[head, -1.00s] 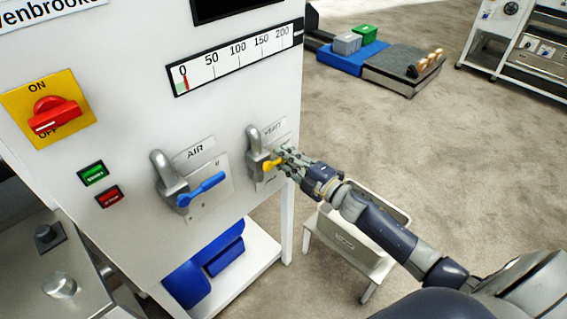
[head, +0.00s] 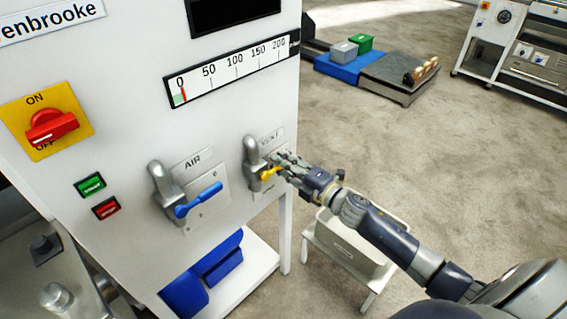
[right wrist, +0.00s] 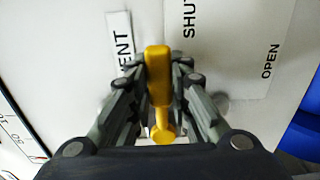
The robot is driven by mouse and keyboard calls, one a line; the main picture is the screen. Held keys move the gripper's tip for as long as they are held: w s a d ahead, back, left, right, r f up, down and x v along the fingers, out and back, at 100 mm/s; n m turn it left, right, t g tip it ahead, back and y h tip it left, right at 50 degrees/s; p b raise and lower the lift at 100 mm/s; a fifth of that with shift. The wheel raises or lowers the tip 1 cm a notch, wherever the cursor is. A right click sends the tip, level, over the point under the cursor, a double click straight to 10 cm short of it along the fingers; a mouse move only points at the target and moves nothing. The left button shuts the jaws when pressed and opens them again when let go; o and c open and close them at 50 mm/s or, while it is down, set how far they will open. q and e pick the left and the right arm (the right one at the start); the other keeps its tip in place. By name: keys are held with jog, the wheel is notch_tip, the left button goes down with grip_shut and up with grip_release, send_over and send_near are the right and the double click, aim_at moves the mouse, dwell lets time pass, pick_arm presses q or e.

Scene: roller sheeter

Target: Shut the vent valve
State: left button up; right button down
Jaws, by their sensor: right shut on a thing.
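The vent valve (head: 252,157) is a grey fitting on the white panel under a VENT label, with a yellow lever handle. My right gripper (head: 281,168) is at this handle and shut on it. In the right wrist view the yellow handle (right wrist: 158,75) stands between the two fingers, with a VENT label to its left and a plate marked SHUT and OPEN (right wrist: 235,50) to its right. The fingers hide part of the valve and plate in the head view. My left gripper is not in view.
The air valve (head: 165,185) with a blue handle (head: 198,200) is left of the vent valve. A red ON/OFF switch (head: 52,128), a green button (head: 89,185) and a gauge (head: 235,68) share the panel. A stool-like stand with a bin (head: 350,250) stands below my right arm.

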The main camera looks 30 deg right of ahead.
jog(key=c, duration=1.5)
grip_release()
jog(key=shift+o, duration=0.2)
jog(key=v, duration=1.2)
jog(key=shift+r, duration=0.1)
jog(key=s+d+f+m+g+h, duration=0.1)
jog(key=d+f+m+h, duration=0.2)
jog(key=f, duration=0.6)
jog(key=s+d+f+m+g+h, duration=0.15)
jog(key=f+m, duration=0.25)
jog(key=f, duration=0.5)
jog(key=s+f+m+g+h, duration=0.1)
jog(key=s+f+m+g, duration=0.15)
jog(key=s+f, duration=0.4)
jog(key=s+f+m+g+h, duration=0.1)
jog(key=s+f+m+g, duration=0.15)
jog(key=f, duration=0.75)
jog(key=s+a+f+m+g, duration=0.2)
jog(key=s+a+f, duration=0.2)
jog(key=s, duration=0.6)
jog(key=s+a+f+m+g, duration=0.3)
jog(key=s+a+f, duration=0.1)
jog(key=s+f, duration=0.5)
jog(key=s+a+f+m+g, duration=0.2)
jog(key=s+f, duration=0.5)
jog(key=s, duration=0.4)
jog(key=a+g, duration=0.1)
jog(key=a, duration=0.1)
jog(key=shift+a+m, duration=0.35)
jog(key=shift+m, duration=0.05)
